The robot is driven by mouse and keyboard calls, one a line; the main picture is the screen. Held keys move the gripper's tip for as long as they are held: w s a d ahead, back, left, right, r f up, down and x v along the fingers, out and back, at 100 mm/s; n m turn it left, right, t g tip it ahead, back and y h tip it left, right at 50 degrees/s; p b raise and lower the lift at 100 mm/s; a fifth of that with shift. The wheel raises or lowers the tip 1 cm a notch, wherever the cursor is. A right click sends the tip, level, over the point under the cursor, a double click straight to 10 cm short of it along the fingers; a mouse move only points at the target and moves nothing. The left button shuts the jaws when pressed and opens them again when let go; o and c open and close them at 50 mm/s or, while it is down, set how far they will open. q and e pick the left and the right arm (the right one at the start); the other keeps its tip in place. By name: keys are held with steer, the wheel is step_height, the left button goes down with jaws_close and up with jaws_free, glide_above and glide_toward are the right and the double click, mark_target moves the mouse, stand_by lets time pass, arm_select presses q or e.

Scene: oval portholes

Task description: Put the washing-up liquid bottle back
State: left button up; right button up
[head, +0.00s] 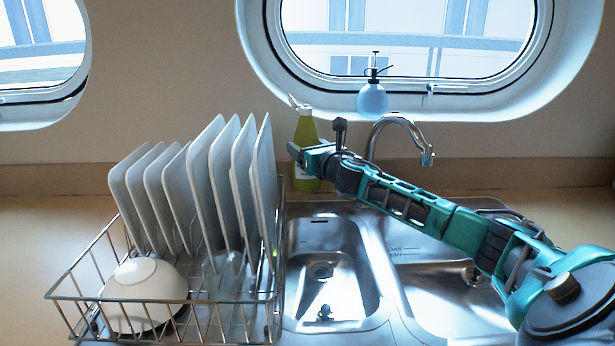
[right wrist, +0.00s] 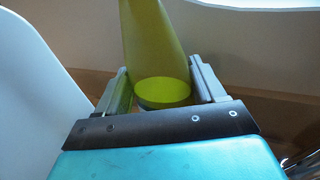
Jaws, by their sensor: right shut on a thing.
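The washing-up liquid bottle (head: 306,130) is yellow-green with a pale nozzle. It stands upright behind the sink, just right of the dish rack. In the right wrist view the bottle (right wrist: 152,45) is between the two fingers of the right gripper (right wrist: 163,88). The head view does not make clear whether the base touches the counter. My left gripper is not in view.
A wire dish rack (head: 130,299) with several upright plates (head: 222,180) and a white bowl (head: 145,292) stands left of the double sink (head: 322,275). A chrome tap (head: 397,122) is right of the bottle. A blue spray bottle (head: 372,99) stands on the porthole sill.

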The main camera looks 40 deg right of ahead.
step_height(320, 180, down, 5)
steer(key=shift+b, duration=0.8)
steer(key=shift+f, duration=0.15)
steer(key=o, duration=1)
steer(key=shift+s, duration=0.5)
steer(key=shift+v, duration=5.5)
